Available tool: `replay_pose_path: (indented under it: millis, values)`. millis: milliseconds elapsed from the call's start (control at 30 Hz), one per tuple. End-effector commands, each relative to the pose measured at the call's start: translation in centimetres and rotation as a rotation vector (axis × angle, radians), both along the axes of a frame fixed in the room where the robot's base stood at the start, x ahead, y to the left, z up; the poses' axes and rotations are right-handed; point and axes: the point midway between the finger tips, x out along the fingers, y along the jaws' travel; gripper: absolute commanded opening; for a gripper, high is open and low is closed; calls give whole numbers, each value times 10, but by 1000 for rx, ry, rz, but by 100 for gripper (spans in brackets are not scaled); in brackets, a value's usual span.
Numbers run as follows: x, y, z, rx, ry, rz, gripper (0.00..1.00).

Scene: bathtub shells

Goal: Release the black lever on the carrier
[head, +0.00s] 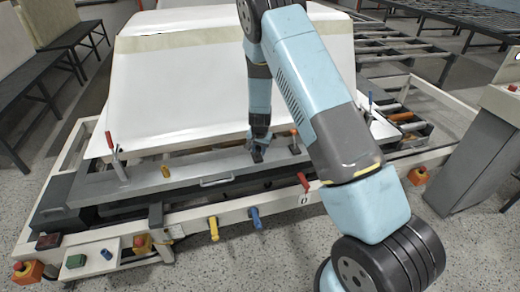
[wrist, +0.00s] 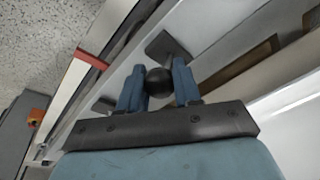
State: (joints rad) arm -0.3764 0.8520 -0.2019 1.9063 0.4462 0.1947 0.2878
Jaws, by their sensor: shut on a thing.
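The carrier (head: 140,185) is a grey metal plate along the front of a large white shell, seen in the head view. My gripper (head: 258,147) reaches down to the plate near its middle. In the wrist view my gripper (wrist: 158,85) has its two blue fingers on either side of the round black knob of the black lever (wrist: 159,80), shut on it. In the head view the black lever is mostly hidden by the gripper; a dark part shows at its tips. The lever's lower part is hard to make out.
A yellow handle (head: 213,229) and a blue handle (head: 256,217) stick out from the front rail. A grey cabinet (head: 475,160) stands at right.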

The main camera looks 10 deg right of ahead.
Motion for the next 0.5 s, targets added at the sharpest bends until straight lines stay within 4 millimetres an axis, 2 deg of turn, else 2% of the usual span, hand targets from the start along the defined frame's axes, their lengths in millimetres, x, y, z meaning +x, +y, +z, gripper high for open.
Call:
replay_pose_path:
  millis: [100,133,333,500]
  values:
    - [-3,-1,-2,-1,7,0,0]
    - [-3,-1,-2,0,8,0,36]
    - [-1,-1,-1,0,4,-1,55]
    - [-1,-1,-1,0,2,-1,56]
